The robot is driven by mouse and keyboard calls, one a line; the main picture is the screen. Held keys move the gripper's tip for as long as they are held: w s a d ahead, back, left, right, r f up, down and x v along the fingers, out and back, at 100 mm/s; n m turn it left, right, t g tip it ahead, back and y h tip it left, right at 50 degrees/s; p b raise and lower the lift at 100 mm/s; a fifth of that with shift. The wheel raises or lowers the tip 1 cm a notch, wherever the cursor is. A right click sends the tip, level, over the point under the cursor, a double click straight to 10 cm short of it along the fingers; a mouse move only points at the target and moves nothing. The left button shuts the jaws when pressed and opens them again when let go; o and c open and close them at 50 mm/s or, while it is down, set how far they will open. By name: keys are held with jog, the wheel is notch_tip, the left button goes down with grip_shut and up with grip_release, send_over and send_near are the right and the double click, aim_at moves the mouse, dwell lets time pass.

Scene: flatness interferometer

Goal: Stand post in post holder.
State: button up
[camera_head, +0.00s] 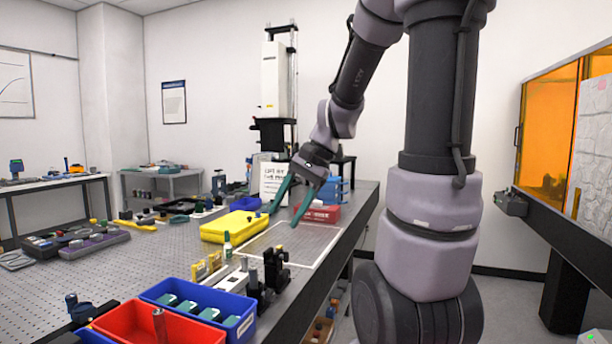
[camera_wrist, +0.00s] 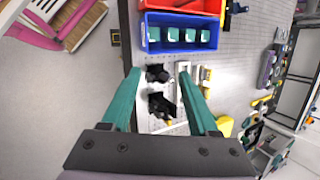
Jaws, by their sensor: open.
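A metallic cylinder (camera_head: 160,325), which looks like the post, stands upright in a red bin (camera_head: 118,318) at the front of the bench. Two black mounts stand beside the blue bin, a taller one (camera_head: 276,268) and a smaller one (camera_head: 252,284); I cannot tell surely which is the post holder. In the wrist view the black mounts (camera_wrist: 157,73) (camera_wrist: 161,105) show between and below the fingertips. My gripper (camera_head: 285,215) has green fingers, spread apart and empty, above the bench near its right edge. It also shows in the wrist view (camera_wrist: 160,72).
A blue bin (camera_head: 240,328) with several green-topped pieces adjoins the red bin. A yellow case (camera_head: 230,226), a small bottle (camera_head: 227,245) and yellow-and-white blocks (camera_head: 207,267) stand nearby. A white-outlined area (camera_head: 300,240) of the perforated bench is clear. An orange-windowed enclosure (camera_head: 560,130) is at right.

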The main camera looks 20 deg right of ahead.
jog(key=s+r+n+t+h, duration=0.3)
jog(key=s+r+n+t, duration=0.2)
jog(key=s+r, duration=0.3)
jog(key=shift+s+d+r, duration=0.25)
jog(key=shift+d+r, duration=0.15)
jog(key=shift+r, duration=0.05)
dwell(1.8)
